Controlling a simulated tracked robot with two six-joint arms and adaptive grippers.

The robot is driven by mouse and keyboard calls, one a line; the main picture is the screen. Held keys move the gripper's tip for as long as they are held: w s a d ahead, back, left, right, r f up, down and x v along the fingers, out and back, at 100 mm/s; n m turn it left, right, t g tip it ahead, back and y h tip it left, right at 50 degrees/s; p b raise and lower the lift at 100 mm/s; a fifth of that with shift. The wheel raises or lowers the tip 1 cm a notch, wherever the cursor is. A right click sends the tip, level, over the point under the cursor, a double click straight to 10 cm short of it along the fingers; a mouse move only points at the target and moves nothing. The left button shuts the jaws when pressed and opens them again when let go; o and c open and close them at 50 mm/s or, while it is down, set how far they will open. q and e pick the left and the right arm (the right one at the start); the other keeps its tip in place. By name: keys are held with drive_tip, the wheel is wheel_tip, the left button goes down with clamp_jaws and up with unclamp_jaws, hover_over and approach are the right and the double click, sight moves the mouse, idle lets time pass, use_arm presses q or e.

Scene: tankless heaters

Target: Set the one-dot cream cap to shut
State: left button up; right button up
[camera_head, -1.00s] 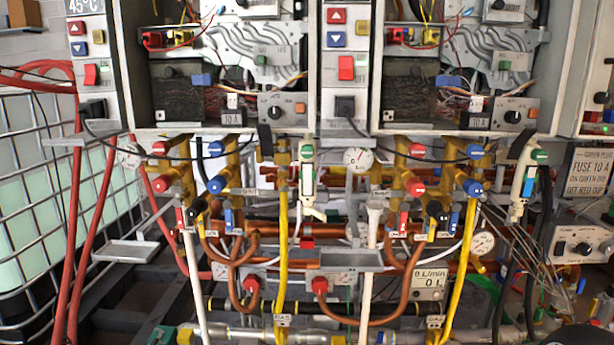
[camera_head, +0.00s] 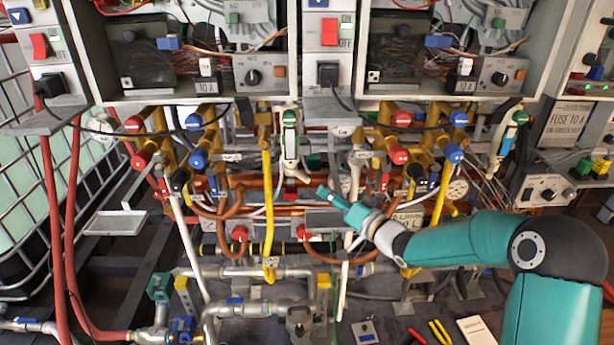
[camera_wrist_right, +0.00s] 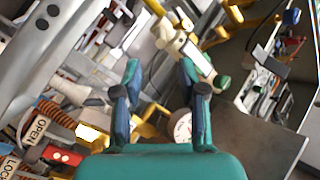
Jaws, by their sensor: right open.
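I cannot make out a one-dot mark on any cream cap. Cream upright fittings with green parts hang below the heaters, one in the middle (camera_head: 290,145) and one at the right (camera_head: 503,140). A cream part with a green end (camera_wrist_right: 175,45) shows beyond my right gripper (camera_wrist_right: 160,75) in the right wrist view, and another pale cap-like part (camera_wrist_right: 68,90) is left of the fingers. In the head view, the right gripper (camera_head: 329,194) points up and left below the middle cream fitting. Its teal fingers stand apart, with nothing held between them. My left gripper is out of view.
Yellow (camera_head: 267,205) and copper (camera_head: 228,190) pipes crowd the space around the right gripper. A gauge (camera_wrist_right: 181,126) shows near its right finger in the wrist view. A small grey tray (camera_head: 115,222) is at left. Pliers (camera_head: 440,332) lie on the floor.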

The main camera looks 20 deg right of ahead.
sight(307, 181)
drive_tip(key=p+x, duration=0.2)
drive_tip(key=x, duration=0.7)
clamp_jaws()
drive_tip(key=shift+f, duration=0.1)
